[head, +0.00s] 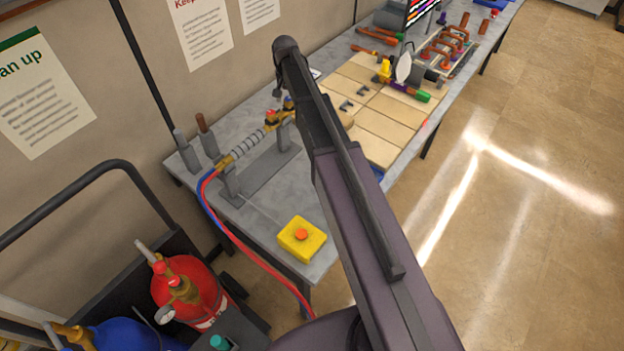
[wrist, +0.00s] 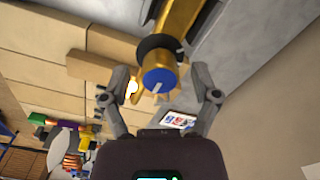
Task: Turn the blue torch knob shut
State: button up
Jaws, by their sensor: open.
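The blue torch knob (wrist: 159,80) faces the wrist camera, with a white line on its face. It sits on the end of a brass torch fitting (wrist: 180,22) with a dark collar. My gripper (wrist: 162,97) is open, with one finger on each side of the knob. I cannot tell whether either finger touches it. In the head view the torch (head: 246,143) rests on a grey stand, with a red and a blue hose at its near end.
The workbench (head: 250,224) carries a yellow box with a red button (head: 301,239), tan fire bricks (head: 389,116) and copper pipework (head: 447,46). Two dark-based tools (head: 207,137) stand beside the torch. A cart with a red cylinder (head: 187,288) is at lower left. The floor at right is clear.

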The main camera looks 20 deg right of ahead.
aim_at(289, 101)
jog(key=n, duration=0.7)
jog(key=shift+n, duration=0.4)
jog(key=n, duration=0.3)
jog(key=shift+n, duration=0.4)
jog(key=n, duration=0.3)
jog(key=shift+n, duration=0.4)
jog(key=shift+r+p, duration=0.3)
jog(key=shift+p, duration=0.05)
notch_tip(289, 101, up, 14)
jog(key=f+p, duration=0.1)
jog(key=p, duration=1.2)
jog(key=s+f+m+b, duration=0.5)
jog(key=s+f+b, duration=0.6)
jog(key=s, duration=0.3)
jog(key=s+f+m+b, duration=0.4)
jog(key=s+f+b, duration=0.7)
jog(key=s, duration=0.4)
jog(key=shift+m, duration=0.4)
jog(key=shift+s, duration=0.1)
